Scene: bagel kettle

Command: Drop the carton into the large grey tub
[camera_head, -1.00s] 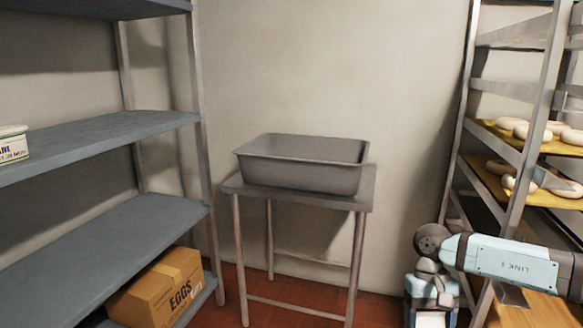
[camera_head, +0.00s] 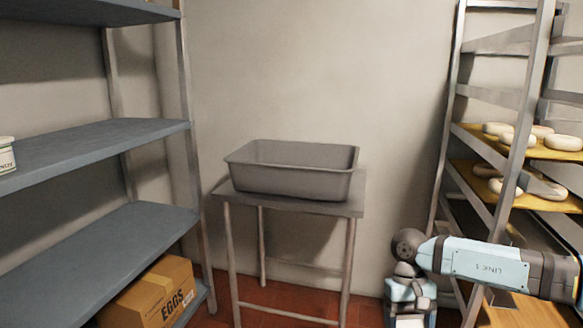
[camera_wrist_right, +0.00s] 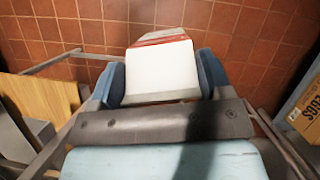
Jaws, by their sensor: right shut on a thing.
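The large grey tub (camera_head: 290,183) stands upright on a small metal table (camera_head: 300,203) in the middle of the head view. Its inside looks empty, though its floor is partly hidden by the near wall. My right gripper (camera_head: 409,293) points down at the lower right of the head view, to the right of the tub and apart from it. In the right wrist view it is shut on the carton (camera_wrist_right: 162,68), which is white with a red band and sits between the blue fingers. My left gripper is not in view.
A blue-grey shelf unit (camera_head: 100,146) stands on the left, with an egg box (camera_head: 158,291) on its low shelf. A metal rack (camera_head: 515,110) with bagels (camera_head: 520,137) on trays stands on the right. Bare red floor (camera_head: 280,296) shows around the table.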

